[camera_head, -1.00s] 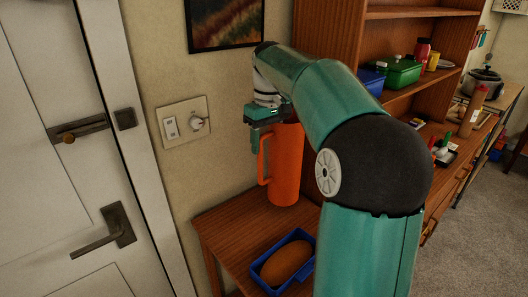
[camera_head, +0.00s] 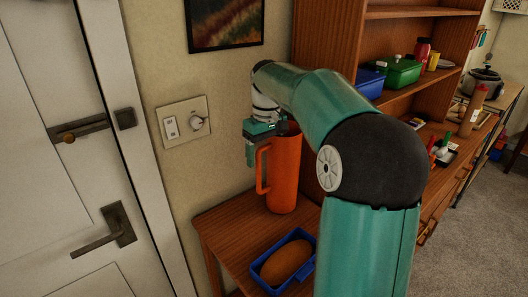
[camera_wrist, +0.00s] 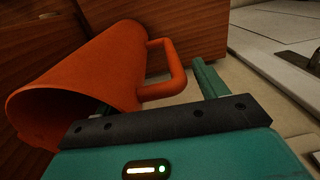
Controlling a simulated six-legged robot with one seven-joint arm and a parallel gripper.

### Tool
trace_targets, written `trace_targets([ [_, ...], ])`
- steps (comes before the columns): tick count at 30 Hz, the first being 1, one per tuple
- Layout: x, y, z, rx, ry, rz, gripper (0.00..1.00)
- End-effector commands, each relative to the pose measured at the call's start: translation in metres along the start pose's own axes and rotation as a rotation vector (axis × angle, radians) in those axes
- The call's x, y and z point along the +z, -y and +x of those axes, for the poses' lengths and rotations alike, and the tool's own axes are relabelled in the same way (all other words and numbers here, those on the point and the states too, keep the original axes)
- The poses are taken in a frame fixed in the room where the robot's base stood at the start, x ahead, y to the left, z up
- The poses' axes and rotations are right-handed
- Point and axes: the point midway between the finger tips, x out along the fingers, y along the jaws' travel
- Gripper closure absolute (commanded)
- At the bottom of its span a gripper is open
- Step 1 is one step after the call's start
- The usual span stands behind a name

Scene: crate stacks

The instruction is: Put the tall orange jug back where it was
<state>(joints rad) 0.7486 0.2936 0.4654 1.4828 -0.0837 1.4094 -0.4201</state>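The tall orange jug (camera_head: 284,175) stands upright on the small wooden table (camera_head: 222,226), against the back wall and beside the shelf unit. Its handle faces left. My gripper (camera_head: 262,150) is at the jug's upper part, on the handle side, with one teal finger hanging left of the handle. In the wrist view the jug (camera_wrist: 88,75) lies left of centre, with its open mouth toward the camera. My gripper (camera_wrist: 155,95) is open there. One finger is right of the handle, apart from it; the other is mostly hidden near the jug's rim.
A blue tray (camera_head: 255,270) with a brown loaf-like object (camera_head: 287,263) is at the table's front. A door (camera_head: 60,150) and a wall switch plate (camera_head: 183,121) are to the left. The wooden shelf unit (camera_head: 325,45) rises close on the right.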

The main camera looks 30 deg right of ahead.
Motion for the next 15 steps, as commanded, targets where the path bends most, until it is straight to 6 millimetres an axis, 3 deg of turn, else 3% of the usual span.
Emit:
trace_targets([
  [8, 0.0, 0.0, -0.004, 0.0, 0.0, 0.001, 0.28],
  [15, -0.001, 0.0, -0.042, 0.002, -0.003, 0.001, 0.28],
])
